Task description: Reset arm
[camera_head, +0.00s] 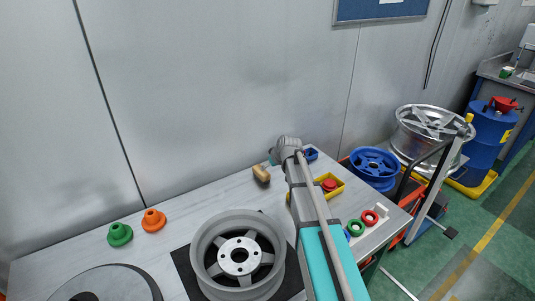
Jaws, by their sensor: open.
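My arm reaches up and away from the bottom of the head view, with a teal link near the front and a grey joint at its far end above the table's back edge. My gripper's fingers do not show; they are hidden or out of view. A grey wheel (202,273) lies on a black mat (183,262) on the table (190,222), just left of my arm. A green spindle cone (119,235) and an orange spindle cone (153,220) stand upright at the table's left back.
A yellow tray (338,188) holding a red part, a green ring (355,227) and a red ring (370,217) lie right of my arm. A tan block (261,174) lies near the back. A blue wheel (374,166) and a silver wheel (427,128) stand beyond the table. The wall is close behind.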

